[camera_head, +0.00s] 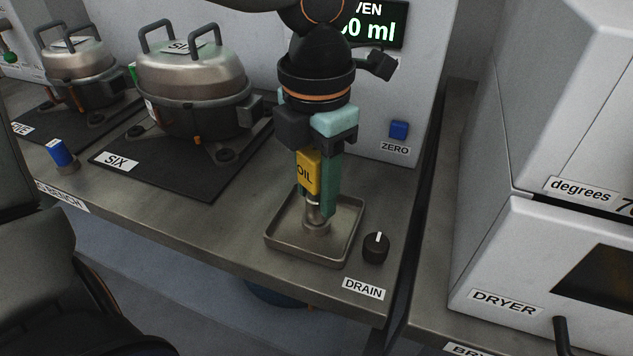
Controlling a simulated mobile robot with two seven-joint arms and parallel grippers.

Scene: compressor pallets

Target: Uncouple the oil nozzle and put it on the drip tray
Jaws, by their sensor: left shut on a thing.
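The oil nozzle (308,174) is a yellow block marked OIL with a metal tip below it. My left gripper (317,190) points straight down and is shut on the oil nozzle, which is upright between its fingers. The drip tray (286,251) is a shallow square metal tray on the bench. The nozzle's tip is over the tray's middle, at a round metal fitting there; I cannot tell whether it touches. The fingers hide part of the nozzle. My right gripper is not in view.
A black DRAIN knob (376,247) stands just right of the tray. Compressor SIX (190,85) sits on a dark mat to the left, with a blue-topped item (60,153) at the bench edge. A blue ZERO button (398,130) is behind. The dryer (540,260) stands right.

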